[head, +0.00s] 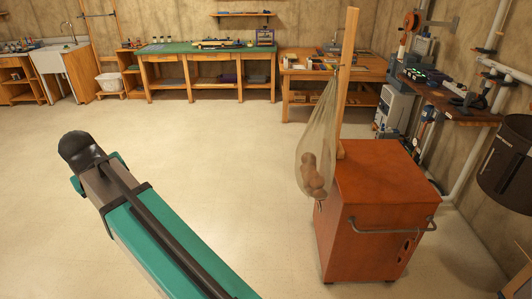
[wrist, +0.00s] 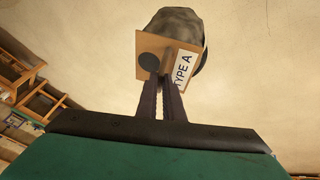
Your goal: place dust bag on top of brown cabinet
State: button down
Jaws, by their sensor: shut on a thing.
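In the wrist view the dust bag (wrist: 176,20) is a grey, rounded bag with a tan cardboard collar marked "TYPE A" and dark round parts at its sides. My gripper (wrist: 161,82) has its two dark fingers close together on the collar, with the bag beyond the fingertips. The floor is behind it. The brown cabinet (head: 362,240) stands at the right in the head view, reddish-brown with a flat top and a metal bar handle. My gripper and the dust bag do not show in the head view.
A wooden post (head: 346,75) rises at the cabinet's back left, and a net bag (head: 317,150) with brown lumps hangs at its left side. The front of the cabinet top looks clear. Workbenches (head: 205,57) line the far wall; open floor (head: 210,140) lies between.

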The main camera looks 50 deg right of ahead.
aim_at(381, 173)
jog(key=z, duration=0.2)
jog(key=i, duration=0.55)
jog(key=z, duration=0.9)
jog(key=i, duration=0.7)
jog(key=z, duration=0.5)
